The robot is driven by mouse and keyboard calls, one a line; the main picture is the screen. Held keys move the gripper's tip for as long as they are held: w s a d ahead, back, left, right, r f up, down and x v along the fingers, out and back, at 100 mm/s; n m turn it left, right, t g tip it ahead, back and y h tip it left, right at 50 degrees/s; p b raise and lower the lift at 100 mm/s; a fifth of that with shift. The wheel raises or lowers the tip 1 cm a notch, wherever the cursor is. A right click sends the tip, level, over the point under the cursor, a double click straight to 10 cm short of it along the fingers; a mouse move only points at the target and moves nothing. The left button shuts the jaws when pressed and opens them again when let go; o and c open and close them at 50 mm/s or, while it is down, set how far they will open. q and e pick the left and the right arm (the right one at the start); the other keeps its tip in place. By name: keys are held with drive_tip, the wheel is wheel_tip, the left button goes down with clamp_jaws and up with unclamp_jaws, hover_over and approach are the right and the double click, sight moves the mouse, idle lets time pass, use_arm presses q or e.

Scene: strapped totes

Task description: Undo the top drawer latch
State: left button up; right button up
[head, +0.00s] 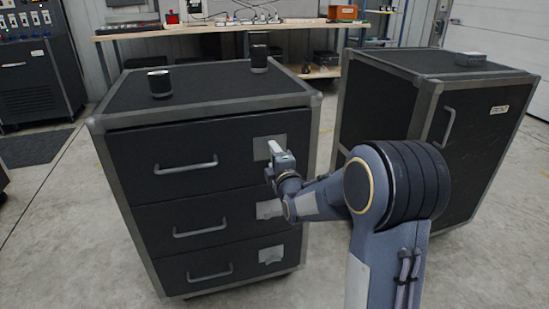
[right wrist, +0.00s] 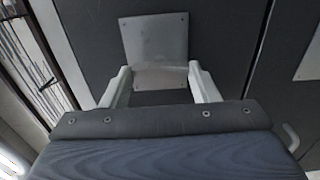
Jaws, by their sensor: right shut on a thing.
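The black drawer cabinet (head: 140,130) has three drawers, each with a bar handle and a grey metal latch plate on its right side. The top drawer latch (head: 261,146) is partly covered by my right gripper (head: 274,153) in the head view. In the right wrist view, the latch plate (right wrist: 155,38) fills the upper middle, and the fingers of my right gripper (right wrist: 160,80) stand on both sides of its lower protruding part, shut on it. The top drawer (head: 190,160) looks shut. My left gripper is not in view.
Two dark cylinders, one nearer (head: 159,83) and one farther (head: 259,58), stand on the cabinet top. A second black cabinet (head: 490,130) with a door handle stands to the right, a small grey item (head: 470,59) on it. A workbench (head: 215,27) runs behind.

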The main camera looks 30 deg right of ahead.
idle(0.4)
drive_tip(key=o, duration=1)
drive_tip(key=p+v, duration=0.1)
drive_tip(key=v, duration=0.6)
drive_tip(key=shift+s+a, duration=0.15)
drive_tip(key=shift+s, duration=0.25)
